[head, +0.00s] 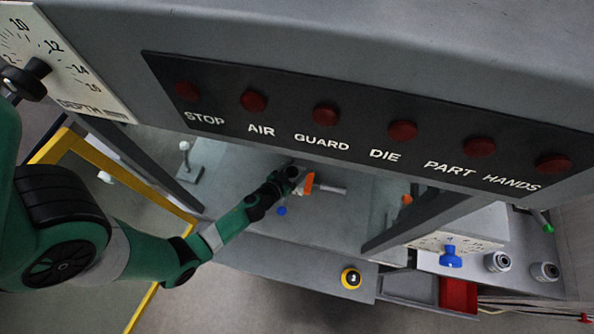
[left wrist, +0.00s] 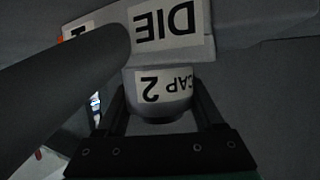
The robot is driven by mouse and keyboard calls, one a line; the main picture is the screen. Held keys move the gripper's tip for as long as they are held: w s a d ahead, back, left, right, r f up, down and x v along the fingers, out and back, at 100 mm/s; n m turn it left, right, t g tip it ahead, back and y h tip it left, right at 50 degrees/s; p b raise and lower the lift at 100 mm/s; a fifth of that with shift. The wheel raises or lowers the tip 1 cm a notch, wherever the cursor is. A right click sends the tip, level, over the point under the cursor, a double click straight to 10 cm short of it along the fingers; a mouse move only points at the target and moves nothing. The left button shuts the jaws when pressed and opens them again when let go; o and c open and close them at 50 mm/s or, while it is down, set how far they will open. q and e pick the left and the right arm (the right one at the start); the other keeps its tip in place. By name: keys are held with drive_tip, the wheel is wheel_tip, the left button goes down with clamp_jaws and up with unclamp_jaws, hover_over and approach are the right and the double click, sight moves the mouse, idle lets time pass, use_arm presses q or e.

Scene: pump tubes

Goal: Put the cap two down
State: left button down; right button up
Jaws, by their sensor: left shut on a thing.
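Cap two (left wrist: 168,88) is a grey round cap labelled "CAP 2", upside down in the left wrist view. My left gripper (left wrist: 158,100) is shut on it, one dark finger on each side. The cap is right against or just in front of a grey block with a "DIE" label (left wrist: 168,22); I cannot tell whether they touch. In the head view my left gripper (head: 291,176) reaches in under the panel, beside an orange part (head: 309,183) and a grey rod (head: 333,189). The cap cannot be made out there. My right gripper is not in view.
A thick dark cylinder (left wrist: 65,95) crosses the left wrist view close by. In the head view, a lamp panel (head: 360,125) overhangs the bay.

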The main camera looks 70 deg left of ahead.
use_arm(q)
drive_tip(key=shift+w+r, duration=0.1)
drive_tip(key=shift+f, duration=0.2)
unclamp_jaws()
